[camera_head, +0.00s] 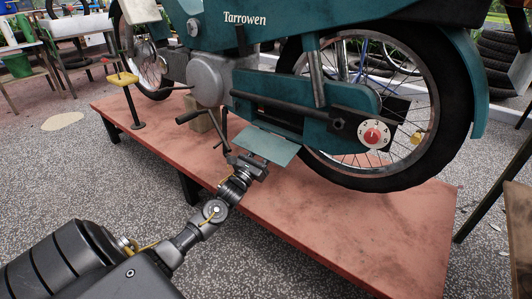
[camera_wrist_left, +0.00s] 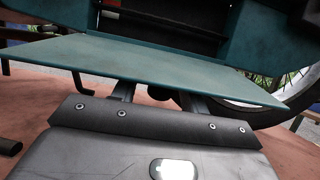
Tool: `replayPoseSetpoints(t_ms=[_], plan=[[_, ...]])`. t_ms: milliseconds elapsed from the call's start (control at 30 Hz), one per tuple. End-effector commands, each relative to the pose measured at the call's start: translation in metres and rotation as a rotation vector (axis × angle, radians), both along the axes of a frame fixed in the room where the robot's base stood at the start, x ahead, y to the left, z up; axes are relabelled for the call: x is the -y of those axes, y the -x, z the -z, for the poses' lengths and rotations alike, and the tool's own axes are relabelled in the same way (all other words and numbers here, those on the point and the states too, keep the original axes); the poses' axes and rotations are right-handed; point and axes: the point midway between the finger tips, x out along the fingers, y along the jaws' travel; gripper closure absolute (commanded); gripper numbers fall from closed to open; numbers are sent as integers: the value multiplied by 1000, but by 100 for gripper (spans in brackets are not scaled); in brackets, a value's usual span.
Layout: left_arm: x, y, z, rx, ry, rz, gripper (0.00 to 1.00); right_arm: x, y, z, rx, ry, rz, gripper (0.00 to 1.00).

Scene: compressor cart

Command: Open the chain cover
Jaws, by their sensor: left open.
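The chain cover (camera_head: 264,146) is a flat teal flap low on the motorbike's teal chain case (camera_head: 300,110). It hangs swung down and outward, nearly level. In the left wrist view the cover (camera_wrist_left: 150,68) spans the picture, and a dark opening (camera_wrist_left: 165,32) shows in the case behind it. My left gripper (camera_head: 248,160) is at the flap's near left part, low and partly hidden. In the left wrist view its two spread fingers (camera_wrist_left: 160,94) reach under the flap's near edge. I cannot tell whether they touch it. My right gripper is not in view.
The motorbike stands on a low red platform (camera_head: 340,225). A white dial with a red knob (camera_head: 373,134) is by the rear wheel (camera_head: 420,90). A black pedal (camera_head: 193,116) sticks out left of the flap. The platform's front right is clear.

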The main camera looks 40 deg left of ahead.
Motion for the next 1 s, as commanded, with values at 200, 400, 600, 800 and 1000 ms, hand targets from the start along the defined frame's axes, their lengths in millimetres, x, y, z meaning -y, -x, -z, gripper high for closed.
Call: replayPoseSetpoints(t_ms=[200,400,600,800,1000], plan=[[0,-7,-3,-1,0,0,56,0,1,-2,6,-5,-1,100],[0,-7,-3,-1,0,0,57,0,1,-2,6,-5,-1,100],[0,-7,-3,-1,0,0,83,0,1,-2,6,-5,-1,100],[0,-7,-3,-1,0,0,100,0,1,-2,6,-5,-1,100],[-3,-4,-5,-9,0,-4,100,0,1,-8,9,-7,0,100]])
